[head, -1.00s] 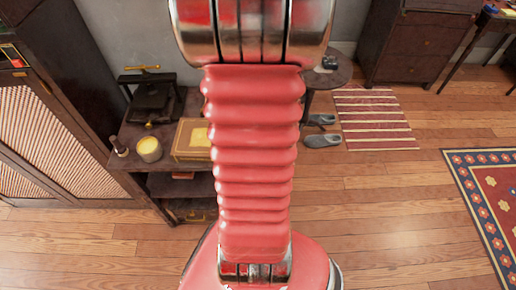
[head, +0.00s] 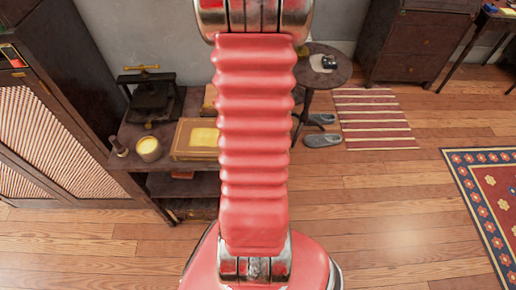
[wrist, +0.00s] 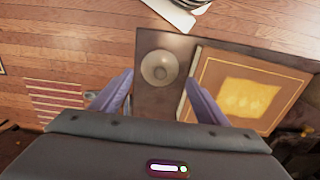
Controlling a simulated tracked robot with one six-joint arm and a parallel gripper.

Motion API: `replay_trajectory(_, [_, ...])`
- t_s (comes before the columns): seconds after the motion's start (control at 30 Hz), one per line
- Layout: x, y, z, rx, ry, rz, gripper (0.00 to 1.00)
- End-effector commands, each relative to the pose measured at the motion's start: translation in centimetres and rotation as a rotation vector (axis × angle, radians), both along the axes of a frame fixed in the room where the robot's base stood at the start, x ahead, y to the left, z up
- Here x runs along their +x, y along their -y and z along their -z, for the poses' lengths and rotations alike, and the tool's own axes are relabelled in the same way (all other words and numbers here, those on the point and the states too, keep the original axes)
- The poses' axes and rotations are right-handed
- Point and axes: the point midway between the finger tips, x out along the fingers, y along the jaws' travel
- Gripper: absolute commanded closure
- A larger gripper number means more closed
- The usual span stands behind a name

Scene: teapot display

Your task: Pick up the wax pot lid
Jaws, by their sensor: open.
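The wax pot lid (wrist: 160,68) is a round, pale grey disc with a small knob at its middle. It lies on the dark top of a wooden stand (wrist: 147,103), beside a framed tan book. In the wrist view it appears between my open, empty fingertips (wrist: 160,77), which seem to be above it; the height gap is hard to judge. In the head view my arm hides the lid and gripper. The wax pot (head: 149,148), with yellow wax showing, stands uncovered at the left end of the stand.
The tan book (head: 195,138) lies close beside the lid, and also shows in the wrist view (wrist: 288,88). A black press (head: 152,100) and a small handled stamp (head: 118,146) stand further left. A round table (head: 335,72) stands behind. The wooden floor in front is clear.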

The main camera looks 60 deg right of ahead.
Motion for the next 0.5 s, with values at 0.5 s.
replay_trajectory(0.5, [-0.1,-0.1,4.6,0.004,-0.002,-0.001,0.32])
